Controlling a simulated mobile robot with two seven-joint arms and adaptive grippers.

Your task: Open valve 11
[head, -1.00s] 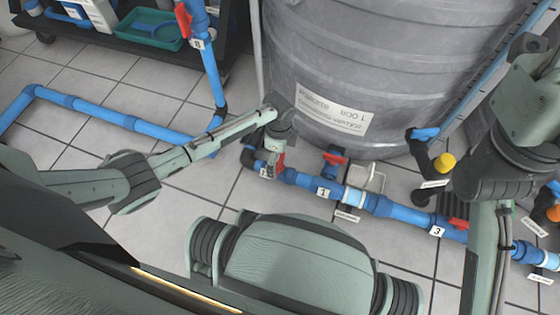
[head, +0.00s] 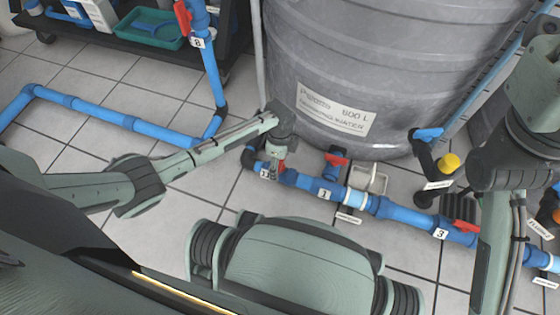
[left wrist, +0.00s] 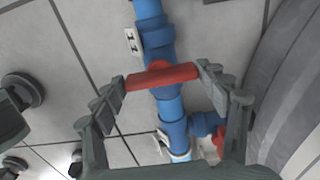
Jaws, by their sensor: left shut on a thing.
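Valve 11 is on the blue pipe in front of the grey tank, with its "11" label (head: 265,173) beside it. Its red handle (left wrist: 162,76) lies across the pipe in the left wrist view, slightly tilted. Only a small red part of it shows in the head view (head: 281,164), the rest hidden by my gripper. My left gripper (head: 277,158) comes down over the valve from above. In the left wrist view its fingers (left wrist: 160,80) are at the two ends of the handle, shut on it. My right arm is at the right edge of the head view; its gripper is out of view.
The grey tank (head: 390,65) stands close behind the valve. Red-handled valves by label 1 (head: 324,195) and label 3 (head: 440,234) sit further right along the pipe. Valve 8 (head: 184,18) is on an upright pipe at upper left. Tiled floor at left is mostly clear.

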